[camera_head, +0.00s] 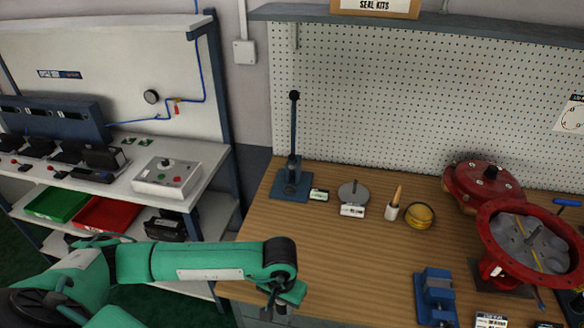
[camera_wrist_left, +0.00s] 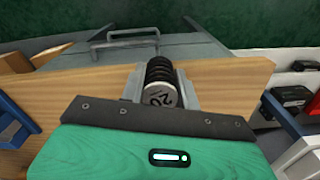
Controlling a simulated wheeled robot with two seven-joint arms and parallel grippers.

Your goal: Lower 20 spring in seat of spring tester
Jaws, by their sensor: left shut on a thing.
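The 20 spring (camera_wrist_left: 160,84), with black coils and a silver end face marked 20, sits between the two grey fingers of my left gripper in the left wrist view. My left gripper (camera_head: 275,306) is shut on it, low at the front left edge of the bench in the head view; the spring is hard to make out there. The spring tester (camera_head: 291,183), a blue base with an upright lever and black knob, stands at the back left of the bench, well beyond the gripper. Its seat is too small to see clearly. My right gripper is not in view.
On the wooden bench (camera_head: 340,255) stand a grey disc (camera_head: 352,191), a small pot with a wooden handle (camera_head: 393,208), a yellow bowl (camera_head: 420,216), a blue vise (camera_head: 435,296) and red actuator housings (camera_head: 525,245). The bench between gripper and tester is clear.

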